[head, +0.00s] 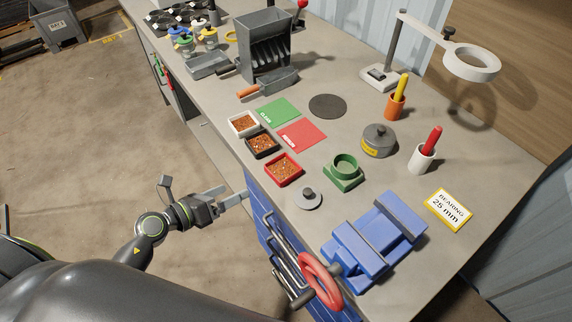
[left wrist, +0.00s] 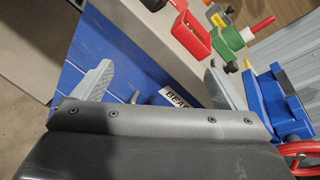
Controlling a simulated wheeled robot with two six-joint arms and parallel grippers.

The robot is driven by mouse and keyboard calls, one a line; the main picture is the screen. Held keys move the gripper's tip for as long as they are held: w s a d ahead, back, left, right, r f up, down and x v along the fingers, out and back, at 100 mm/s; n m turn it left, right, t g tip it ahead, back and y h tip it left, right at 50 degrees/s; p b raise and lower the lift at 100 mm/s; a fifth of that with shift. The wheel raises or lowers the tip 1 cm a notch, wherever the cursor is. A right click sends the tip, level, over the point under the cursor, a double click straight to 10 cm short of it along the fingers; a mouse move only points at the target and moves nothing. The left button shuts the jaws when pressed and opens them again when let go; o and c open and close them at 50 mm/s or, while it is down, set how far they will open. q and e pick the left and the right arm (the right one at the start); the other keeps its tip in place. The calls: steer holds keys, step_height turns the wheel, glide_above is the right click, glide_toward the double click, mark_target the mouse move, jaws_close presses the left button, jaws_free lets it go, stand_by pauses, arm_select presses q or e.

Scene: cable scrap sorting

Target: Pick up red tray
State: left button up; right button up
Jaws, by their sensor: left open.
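The red tray (head: 284,183) stands on the workbench near its front edge, filled with orange-brown granules. It also shows at the top of the left wrist view (left wrist: 192,42). My left gripper (head: 235,196) is open and empty, left of the red tray and outside the bench's front edge. In the left wrist view its fingers (left wrist: 160,78) are spread wide in front of the blue cabinet front, apart from the tray. My right gripper is not in view.
A black tray (head: 255,152) and a white tray (head: 236,132) stand behind the red one. A green block with a ring (head: 343,175) and a grey knobbed disc (head: 308,200) sit right of it. A blue vise (head: 375,238) with a red handwheel (head: 320,281) stands at the bench's near end.

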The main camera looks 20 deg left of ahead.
arm_select(q)
step_height(320, 180, up, 7)
steer(key=s+d+m+g, duration=0.1)
steer(key=s+m, duration=0.1)
steer(key=m, duration=0.6)
steer(key=p, duration=0.3)
glide_toward(292, 163)
steer(key=shift+w, duration=0.15)
steer(key=shift+w+d+f, duration=0.25)
steer(key=shift+w+d, duration=0.05)
steer(key=shift+w, duration=0.1)
steer(key=shift+w+d, duration=0.3)
steer(key=shift+w, duration=0.1)
steer(key=p+x, duration=0.1)
steer(key=x, duration=0.2)
steer(key=shift+w+d, duration=0.1)
steer(key=shift+d, duration=0.15)
steer(key=shift+w+d+f, duration=0.2)
steer(key=shift+w+f, duration=0.1)
steer(key=shift+w, duration=0.05)
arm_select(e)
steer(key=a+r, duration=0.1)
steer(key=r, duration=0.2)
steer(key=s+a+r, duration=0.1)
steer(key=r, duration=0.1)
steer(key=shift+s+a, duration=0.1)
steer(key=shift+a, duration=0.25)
arm_select(q)
steer(key=shift+c, duration=0.4)
